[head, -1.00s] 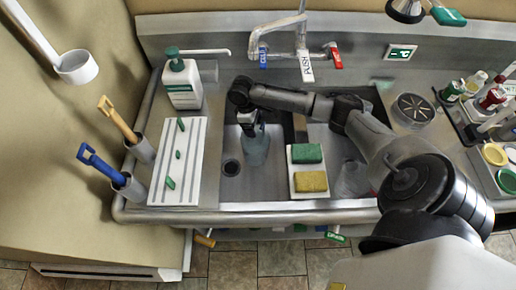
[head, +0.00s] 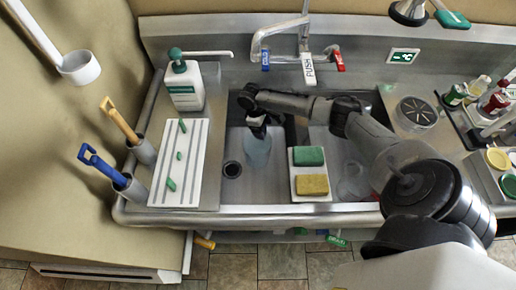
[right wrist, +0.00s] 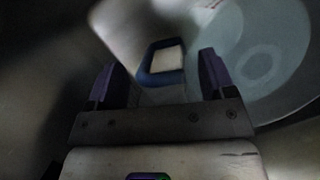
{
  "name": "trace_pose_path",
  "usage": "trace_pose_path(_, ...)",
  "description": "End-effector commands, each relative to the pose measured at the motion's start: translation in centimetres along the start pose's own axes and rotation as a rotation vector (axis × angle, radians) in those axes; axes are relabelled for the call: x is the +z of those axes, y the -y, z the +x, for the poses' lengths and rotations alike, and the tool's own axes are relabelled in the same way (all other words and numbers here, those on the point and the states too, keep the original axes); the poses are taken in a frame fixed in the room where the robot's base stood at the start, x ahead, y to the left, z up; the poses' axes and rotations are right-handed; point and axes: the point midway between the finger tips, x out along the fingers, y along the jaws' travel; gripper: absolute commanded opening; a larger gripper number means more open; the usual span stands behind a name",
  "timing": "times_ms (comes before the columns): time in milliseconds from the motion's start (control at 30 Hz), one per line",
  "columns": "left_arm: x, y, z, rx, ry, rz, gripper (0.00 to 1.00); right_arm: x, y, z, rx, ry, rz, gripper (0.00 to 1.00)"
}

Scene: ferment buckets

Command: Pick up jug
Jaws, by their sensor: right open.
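The jug (head: 257,152) is a pale blue, see-through vessel standing in the left sink basin. My right gripper (head: 258,130) reaches down into the basin at the jug's upper rear edge and covers part of it. In the right wrist view the gripper (right wrist: 160,82) is open, its two dark fingers apart. A blue-edged piece with a pale centre (right wrist: 165,60), which looks like the jug's handle, lies between and beyond the fingertips. The jug's round translucent body (right wrist: 268,55) fills the right of that view. Contact cannot be made out. My left gripper is not in view.
A white tray with a green sponge (head: 308,156) and a yellow sponge (head: 312,185) sits on the divider right of the jug. A clear vessel (head: 353,182) is in the right basin. The faucet (head: 303,45) stands behind. A soap bottle (head: 185,85) is at left.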

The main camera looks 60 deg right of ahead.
Motion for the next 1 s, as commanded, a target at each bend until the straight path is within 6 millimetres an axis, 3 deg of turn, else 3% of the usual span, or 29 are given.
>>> trace_pose_path(100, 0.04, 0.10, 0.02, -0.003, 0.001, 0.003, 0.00, -0.01, 0.01, 0.00, 0.000, 0.000, 0.000, 0.75)
trace_pose_path(867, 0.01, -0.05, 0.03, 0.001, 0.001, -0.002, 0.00, 0.01, -0.06, -0.05, 0.001, 0.000, 0.001, 0.02)
trace_pose_path(1000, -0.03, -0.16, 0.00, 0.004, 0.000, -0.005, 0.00, -0.02, -0.10, -0.24, 0.001, -0.003, 0.001, 0.00)
